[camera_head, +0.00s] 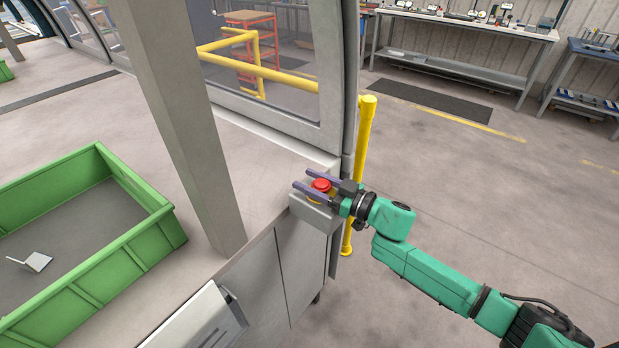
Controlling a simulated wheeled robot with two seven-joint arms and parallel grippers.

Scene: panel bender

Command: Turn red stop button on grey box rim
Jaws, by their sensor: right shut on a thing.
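The red stop button (320,185) sits on a small grey box (313,212) at the corner of the grey machine cabinet. A bit of yellow shows under the button. My right gripper (306,180) reaches in from the right, with one dark finger on each side of the red button. It is shut on the button, and the fingertips extend past it to the left. The fingers partly hide the box top and the button's sides. My left gripper is not in view.
A grey post (185,120) rises from the cabinet left of the box. A green crate (140,262) with a small pale part (38,261) in it is at the left. A yellow post (362,150) stands just behind my gripper. The floor at the right is clear.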

